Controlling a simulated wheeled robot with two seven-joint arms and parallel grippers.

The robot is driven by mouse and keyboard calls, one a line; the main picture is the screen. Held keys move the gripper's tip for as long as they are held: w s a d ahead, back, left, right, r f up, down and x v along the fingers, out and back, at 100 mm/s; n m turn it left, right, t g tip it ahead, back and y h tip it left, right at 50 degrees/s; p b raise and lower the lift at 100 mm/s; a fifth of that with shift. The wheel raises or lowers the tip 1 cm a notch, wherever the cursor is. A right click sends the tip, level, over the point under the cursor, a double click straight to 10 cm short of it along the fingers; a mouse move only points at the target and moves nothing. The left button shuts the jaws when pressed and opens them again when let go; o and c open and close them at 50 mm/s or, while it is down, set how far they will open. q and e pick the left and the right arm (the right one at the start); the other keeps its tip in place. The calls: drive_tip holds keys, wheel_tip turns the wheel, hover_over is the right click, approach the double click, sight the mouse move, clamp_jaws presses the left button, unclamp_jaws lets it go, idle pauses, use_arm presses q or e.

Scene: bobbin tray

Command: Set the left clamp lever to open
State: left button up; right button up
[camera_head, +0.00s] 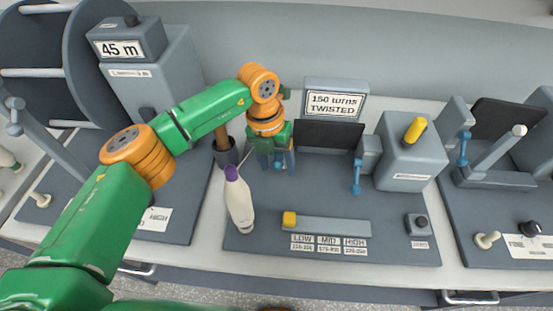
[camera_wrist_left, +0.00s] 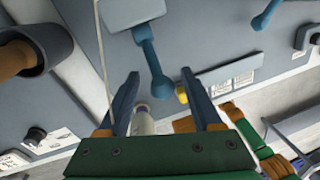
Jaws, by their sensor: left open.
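My left gripper (camera_head: 278,166) is over the back left of the middle grey station and hides the left clamp there in the head view. In the left wrist view its two blue fingers (camera_wrist_left: 160,74) are spread apart with nothing held. The left clamp lever (camera_wrist_left: 150,60) is a blue bar with a rounded end, running from a grey block (camera_wrist_left: 128,12) down between the fingertips in the picture. I cannot tell whether they touch it. The right clamp lever (camera_head: 357,176) is blue and hangs downward; it also shows in the left wrist view (camera_wrist_left: 267,15). My right gripper is not in view.
A dark cup (camera_head: 224,152) with a wooden rod is left. A yellow-knobbed slider (camera_head: 330,226) lies in front. A sign reads "150 turns TWISTED" (camera_head: 335,102). A thin thread (camera_wrist_left: 103,60) passes left of the lever.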

use_arm(q)
drive_tip(key=shift+s+d+r, duration=0.1)
drive_tip(key=shift+s, duration=0.05)
drive_tip(key=c, duration=0.8)
clamp_jaws()
idle(0.3)
